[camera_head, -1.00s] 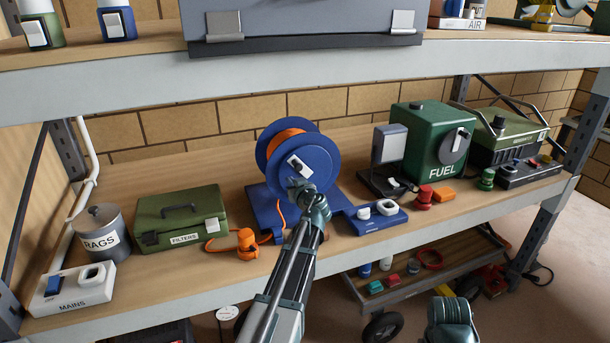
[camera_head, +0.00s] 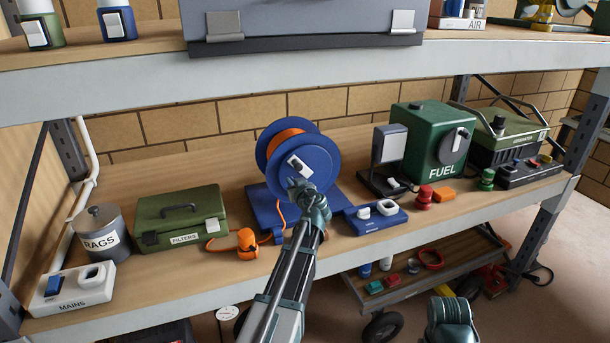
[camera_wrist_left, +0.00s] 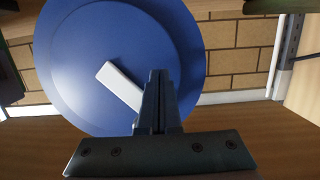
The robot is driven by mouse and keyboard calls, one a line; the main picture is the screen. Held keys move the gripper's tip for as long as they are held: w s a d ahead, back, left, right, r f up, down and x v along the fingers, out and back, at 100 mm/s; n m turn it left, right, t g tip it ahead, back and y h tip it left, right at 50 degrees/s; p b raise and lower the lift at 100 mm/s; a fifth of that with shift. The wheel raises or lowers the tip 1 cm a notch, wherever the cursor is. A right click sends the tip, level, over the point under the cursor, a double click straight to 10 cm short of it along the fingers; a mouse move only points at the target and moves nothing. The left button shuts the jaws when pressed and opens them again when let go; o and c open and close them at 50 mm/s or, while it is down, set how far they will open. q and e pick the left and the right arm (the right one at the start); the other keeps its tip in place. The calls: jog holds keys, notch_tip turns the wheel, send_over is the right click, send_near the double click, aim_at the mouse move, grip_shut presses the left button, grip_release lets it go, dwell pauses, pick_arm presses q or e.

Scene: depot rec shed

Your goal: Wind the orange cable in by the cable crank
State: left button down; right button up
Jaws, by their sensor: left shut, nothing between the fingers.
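A blue cable reel (camera_head: 321,155) stands on the middle shelf, with orange cable (camera_head: 285,140) wound on its drum. A pale cable crank (camera_head: 298,165) lies across the reel's front face; it also shows in the left wrist view (camera_wrist_left: 118,82). The cable's loose end, an orange plug (camera_head: 247,240), lies on the shelf left of the reel. My left gripper (camera_head: 302,186) is shut and empty in front of the reel, at the crank's lower end, which it partly hides. In the left wrist view the closed fingers (camera_wrist_left: 160,85) overlap the crank's end; I cannot tell whether they touch it.
Left of the reel are a green filters case (camera_head: 180,220), a rags tin (camera_head: 101,235) and a mains box (camera_head: 73,288). On the right are a blue switch box (camera_head: 372,217), a green fuel can (camera_head: 430,140) and red and orange pieces. The upper shelf edge (camera_head: 300,75) runs above.

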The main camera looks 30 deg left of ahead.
aim_at(291, 166)
pick_arm(q)
notch_tip(291, 166, up, 2)
jog(key=shift+w+d+r+p, duration=0.15)
jog(key=shift+r+p, duration=0.1)
jog(key=shift+p, duration=1)
jog(key=shift+f, duration=0.15)
jog(key=shift+w+d+r+p, duration=0.1)
jog(key=shift+w+r+p, duration=0.1)
jog(key=shift+r+p, duration=0.35)
jog(key=shift+w+d+r+p, duration=0.1)
jog(key=shift+w+r+p, duration=0.05)
jog(key=shift+r+p, duration=0.35)
